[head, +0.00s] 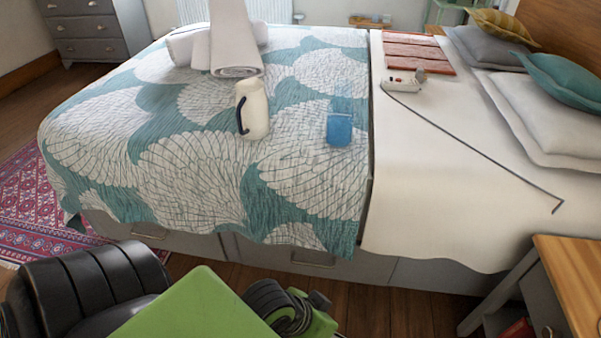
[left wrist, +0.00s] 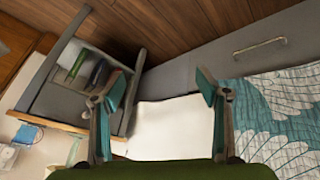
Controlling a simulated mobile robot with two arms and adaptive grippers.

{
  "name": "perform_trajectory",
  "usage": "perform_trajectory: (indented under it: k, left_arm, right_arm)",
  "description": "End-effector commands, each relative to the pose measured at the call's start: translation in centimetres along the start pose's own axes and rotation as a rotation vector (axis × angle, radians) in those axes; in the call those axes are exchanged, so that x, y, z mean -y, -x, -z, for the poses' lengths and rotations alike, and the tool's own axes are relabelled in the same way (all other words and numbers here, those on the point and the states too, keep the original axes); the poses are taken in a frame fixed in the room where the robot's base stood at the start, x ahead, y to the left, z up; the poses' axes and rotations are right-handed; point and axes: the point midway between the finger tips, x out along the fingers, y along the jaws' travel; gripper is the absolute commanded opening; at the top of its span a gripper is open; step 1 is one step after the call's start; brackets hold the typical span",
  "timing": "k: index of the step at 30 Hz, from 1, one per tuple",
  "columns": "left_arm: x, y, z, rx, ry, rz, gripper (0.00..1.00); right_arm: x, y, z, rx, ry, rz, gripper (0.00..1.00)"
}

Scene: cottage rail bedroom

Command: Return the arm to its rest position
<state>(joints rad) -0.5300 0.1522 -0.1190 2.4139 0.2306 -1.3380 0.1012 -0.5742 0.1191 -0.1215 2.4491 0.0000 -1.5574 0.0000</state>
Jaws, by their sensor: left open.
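In the left wrist view my left gripper (left wrist: 156,92) is open, with its two teal-padded fingers wide apart and nothing between them. Beyond the fingers are the bedside table, the bed's side and the wooden floor. In the head view, green and black parts of my own body (head: 196,306) show at the bottom, in front of the bed. I cannot make out the left fingertips there. My right gripper is not in view.
The bed (head: 200,170) carries a cream jug (head: 256,112), a blue cup (head: 340,130), rolled towels (head: 232,50), a white device (head: 402,84) and pillows (head: 550,110). A bedside table (head: 572,270) stands at right, also in the left wrist view (left wrist: 62,103). Floor (head: 410,305) shows between.

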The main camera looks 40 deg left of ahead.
Motion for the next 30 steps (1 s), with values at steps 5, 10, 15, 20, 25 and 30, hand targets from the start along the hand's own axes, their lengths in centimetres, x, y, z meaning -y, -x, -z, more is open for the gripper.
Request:
perform_trajectory:
  k: [5, 10, 15, 20, 25, 30]
  left_arm:
    - [3.9, 1.5, -4.8, 0.173, -0.087, 0.175, 0.68]
    - [4.9, 2.0, -5.9, 0.215, -0.104, 0.215, 0.68]
    - [4.8, 2.0, -5.8, 0.213, -0.103, 0.214, 0.68]
    - [4.8, 2.0, -5.8, 0.212, -0.102, 0.213, 0.68]
    - [4.8, 1.9, -5.8, 0.213, -0.102, 0.213, 0.68]
    - [5.1, 0.2, -6.0, 0.233, -0.101, 0.211, 0.68]
  right_arm:
    - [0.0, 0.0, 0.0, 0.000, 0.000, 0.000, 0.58]
    - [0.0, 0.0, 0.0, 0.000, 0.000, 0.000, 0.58]
    - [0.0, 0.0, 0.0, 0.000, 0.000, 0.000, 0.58]
    - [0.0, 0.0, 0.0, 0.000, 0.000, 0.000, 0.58]
    - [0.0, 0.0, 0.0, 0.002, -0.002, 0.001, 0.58]
    - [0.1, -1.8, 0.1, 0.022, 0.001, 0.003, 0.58]
